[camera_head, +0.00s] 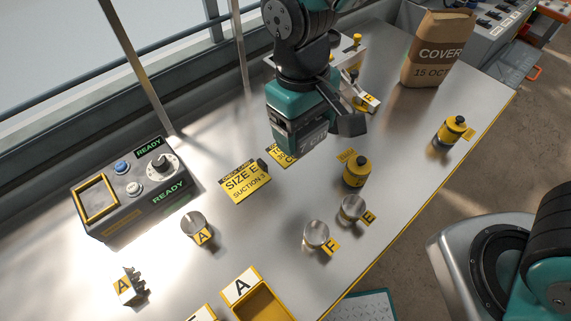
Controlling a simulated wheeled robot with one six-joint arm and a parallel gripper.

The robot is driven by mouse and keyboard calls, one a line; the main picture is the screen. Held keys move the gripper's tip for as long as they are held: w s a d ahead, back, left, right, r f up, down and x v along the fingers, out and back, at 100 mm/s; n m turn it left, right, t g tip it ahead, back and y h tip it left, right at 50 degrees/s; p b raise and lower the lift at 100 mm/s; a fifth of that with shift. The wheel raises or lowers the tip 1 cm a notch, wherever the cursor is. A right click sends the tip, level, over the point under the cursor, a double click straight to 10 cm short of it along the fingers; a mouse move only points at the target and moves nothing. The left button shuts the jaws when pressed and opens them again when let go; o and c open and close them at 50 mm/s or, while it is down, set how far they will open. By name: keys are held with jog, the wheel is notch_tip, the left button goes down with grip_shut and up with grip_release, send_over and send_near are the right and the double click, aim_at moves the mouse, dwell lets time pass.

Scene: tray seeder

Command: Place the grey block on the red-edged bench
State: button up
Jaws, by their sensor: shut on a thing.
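My gripper (299,138) hangs over the metal bench (300,190) with its teal body toward the camera. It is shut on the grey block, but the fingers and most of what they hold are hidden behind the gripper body. A dark grey blocky piece shows at the right of the body; I cannot tell whether it is the block or part of my wrist. The bench below me has a yellow edge (440,195). No clearly red-edged bench shows; equipment with an orange-red edge (553,10) is at the top right corner.
A control box (135,190) with READY displays stands left. Metal cups (316,233), yellow-black bottles (356,171), yellow cards (244,181) and a yellow tray (262,303) stand around. A paper bag (437,50) is at the back right.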

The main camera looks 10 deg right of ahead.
aim_at(299, 195)
notch_tip(299, 195, down, 18)
jog(key=shift+s+a+f+p, duration=0.1)
jog(key=shift+p, duration=0.35)
jog(key=shift+f, duration=0.2)
jog(key=o, duration=1.1)
jog(key=shift+r, duration=0.1)
